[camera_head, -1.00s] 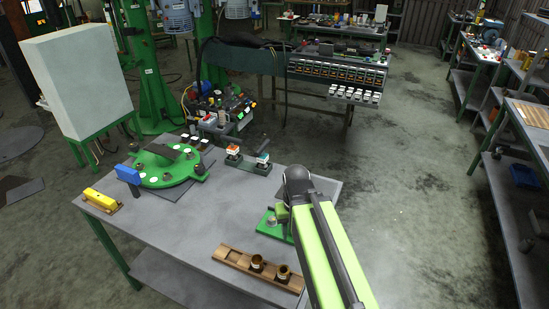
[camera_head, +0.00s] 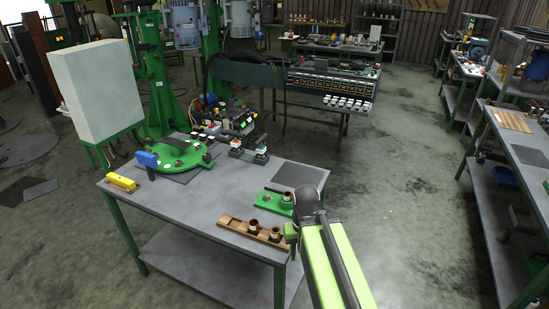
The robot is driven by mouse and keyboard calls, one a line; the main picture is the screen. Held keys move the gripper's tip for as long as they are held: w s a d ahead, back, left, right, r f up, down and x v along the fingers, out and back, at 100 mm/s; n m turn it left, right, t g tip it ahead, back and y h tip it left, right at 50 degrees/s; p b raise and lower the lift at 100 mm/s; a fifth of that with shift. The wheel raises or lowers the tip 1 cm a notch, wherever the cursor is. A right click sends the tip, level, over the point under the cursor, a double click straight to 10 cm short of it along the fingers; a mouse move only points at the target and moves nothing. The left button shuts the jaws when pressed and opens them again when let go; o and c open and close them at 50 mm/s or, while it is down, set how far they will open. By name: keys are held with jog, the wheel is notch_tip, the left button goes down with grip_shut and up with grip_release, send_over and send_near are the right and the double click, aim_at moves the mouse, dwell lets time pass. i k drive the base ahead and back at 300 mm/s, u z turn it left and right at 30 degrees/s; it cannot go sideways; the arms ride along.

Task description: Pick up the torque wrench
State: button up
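I cannot make out a torque wrench for sure in the head view. A yellow block-shaped item (camera_head: 121,181) lies in a small holder at the left corner of the grey table (camera_head: 205,205). A blue item (camera_head: 147,159) stands at the edge of a round green fixture (camera_head: 180,155). Either is too small to identify as a wrench. My light green arm reaches in from the bottom, its dark joint over the table's right edge.
The table's middle is clear. Open floor (camera_head: 410,200) lies to the right.

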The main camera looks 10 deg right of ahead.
aim_at(260, 149)
jog(key=u, duration=0.2)
jog(key=i, duration=0.85)
jog(key=z, duration=0.05)
jog(key=k, duration=0.5)
jog(key=z, duration=1.45)
jog(key=i, duration=4.3)
